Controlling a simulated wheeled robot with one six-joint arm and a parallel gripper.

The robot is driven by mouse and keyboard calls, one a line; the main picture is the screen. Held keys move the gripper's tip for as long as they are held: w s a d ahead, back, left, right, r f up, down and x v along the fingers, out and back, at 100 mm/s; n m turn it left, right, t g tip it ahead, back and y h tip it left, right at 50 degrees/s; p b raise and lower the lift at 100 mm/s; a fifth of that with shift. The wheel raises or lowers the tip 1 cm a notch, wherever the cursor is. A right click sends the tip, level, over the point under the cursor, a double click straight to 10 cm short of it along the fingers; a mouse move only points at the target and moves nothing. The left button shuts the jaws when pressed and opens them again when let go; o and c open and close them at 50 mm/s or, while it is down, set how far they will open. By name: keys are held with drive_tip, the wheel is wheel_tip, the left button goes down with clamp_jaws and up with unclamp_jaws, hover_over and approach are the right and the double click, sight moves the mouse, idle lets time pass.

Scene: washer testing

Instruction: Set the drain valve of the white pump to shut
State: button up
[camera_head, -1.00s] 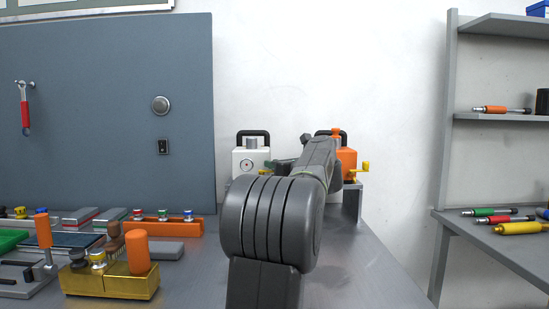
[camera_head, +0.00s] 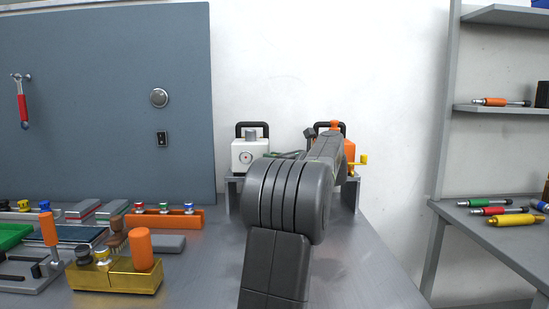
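The white pump (camera_head: 249,157) stands on a grey raised stand (camera_head: 233,186) at the back, against the wall. It has a black handle, a grey cap and a round gauge on its front. I cannot make out its drain valve; my arm covers the area at its lower right. An orange pump (camera_head: 350,150) stands to its right, mostly behind my arm, with a yellow valve handle (camera_head: 360,161) on its right side.
An orange rack (camera_head: 165,219) with coloured knobs, a gold block (camera_head: 115,277) with an orange post and other fixtures fill the bench's left. The bench is bare at right of my arm. A grey shelf unit (camera_head: 490,208) with tools stands at the right.

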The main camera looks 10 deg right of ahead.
drive_tip(key=o, duration=0.4)
drive_tip(key=shift+c, duration=0.2)
drive_tip(key=p+v, duration=0.2)
drive_tip(key=v, duration=1.1)
drive_tip(key=shift+s+d, duration=0.25)
drive_tip(key=shift+a, duration=0.1)
drive_tip(key=b+x, duration=0.2)
drive_tip(key=x, duration=1.2)
drive_tip(key=shift+s, duration=0.15)
